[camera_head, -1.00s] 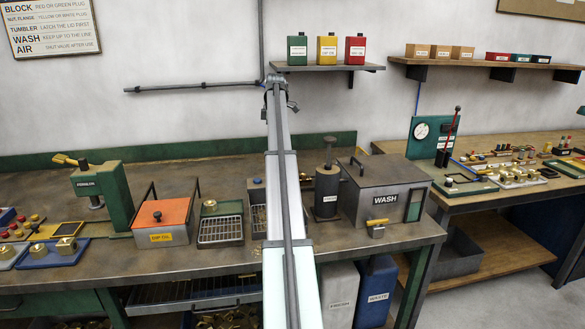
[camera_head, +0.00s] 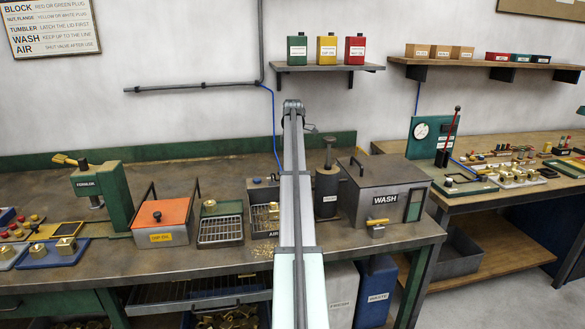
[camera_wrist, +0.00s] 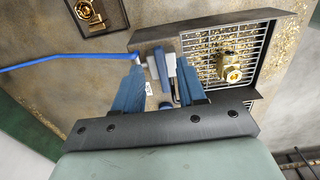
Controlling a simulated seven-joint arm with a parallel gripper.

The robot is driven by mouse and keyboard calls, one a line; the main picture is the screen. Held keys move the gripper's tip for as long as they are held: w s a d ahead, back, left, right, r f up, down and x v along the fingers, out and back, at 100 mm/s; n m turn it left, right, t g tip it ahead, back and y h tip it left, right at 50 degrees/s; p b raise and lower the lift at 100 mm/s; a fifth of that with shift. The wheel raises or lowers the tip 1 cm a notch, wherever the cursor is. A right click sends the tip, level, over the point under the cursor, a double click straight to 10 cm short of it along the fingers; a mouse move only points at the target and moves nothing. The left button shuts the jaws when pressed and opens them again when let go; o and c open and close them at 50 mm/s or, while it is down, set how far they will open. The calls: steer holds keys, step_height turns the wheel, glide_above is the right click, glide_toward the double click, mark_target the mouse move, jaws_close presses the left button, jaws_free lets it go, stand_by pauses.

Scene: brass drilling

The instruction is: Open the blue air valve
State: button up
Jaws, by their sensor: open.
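In the wrist view, my gripper (camera_wrist: 160,64) is open, with one blue finger on each side of the air valve. The valve's blue lever (camera_wrist: 158,64) shows between the fingertips, beside a small grey-white body. I cannot tell whether a finger touches it. A blue air hose (camera_wrist: 70,64) runs in from the left to the valve. In the head view, the hose (camera_head: 273,120) comes down the wall to the back of the air station (camera_head: 262,192). My arm covers the station's right part there, and my gripper is hidden.
A brass fitting (camera_wrist: 232,74) lies on the air station's grid, with brass chips scattered around. A cup-oil box (camera_head: 162,236) and a wire tray (camera_head: 220,230) stand left. A dark cylinder (camera_head: 327,190) and the grey wash box (camera_head: 388,198) stand right. The bench front is mostly clear.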

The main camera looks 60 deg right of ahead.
steer(key=shift+f, duration=1.8)
jaws_close()
